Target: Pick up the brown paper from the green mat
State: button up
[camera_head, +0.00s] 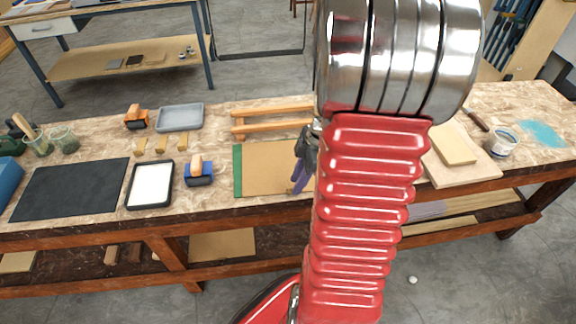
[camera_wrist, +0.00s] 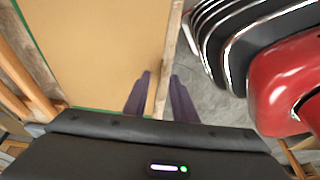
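The brown paper (camera_head: 265,168) lies flat on the green mat (camera_head: 237,172), which shows as a strip along its left side in the head view. In the wrist view the paper (camera_wrist: 105,45) fills the upper left, with a thin green edge of the mat (camera_wrist: 95,111) below it. My gripper (camera_head: 299,186) is at the paper's right part in the head view; my arm hides what lies to the right. In the wrist view my gripper (camera_wrist: 161,76) has its two purple fingers apart, one over the paper, the other past the bench edge. Contact with the paper cannot be told.
Wooden rails (camera_head: 272,125) lie behind the paper. A blue tool with a wooden knob (camera_head: 198,175) stands left of the mat, beside a white framed pad (camera_head: 151,184). Light boards (camera_head: 470,168) lie right of my arm. The bench's front edge (camera_wrist: 169,65) runs close by.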

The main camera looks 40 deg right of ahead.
jog(key=shift+x, duration=1.2)
jog(key=shift+c, duration=0.6)
grip_shut()
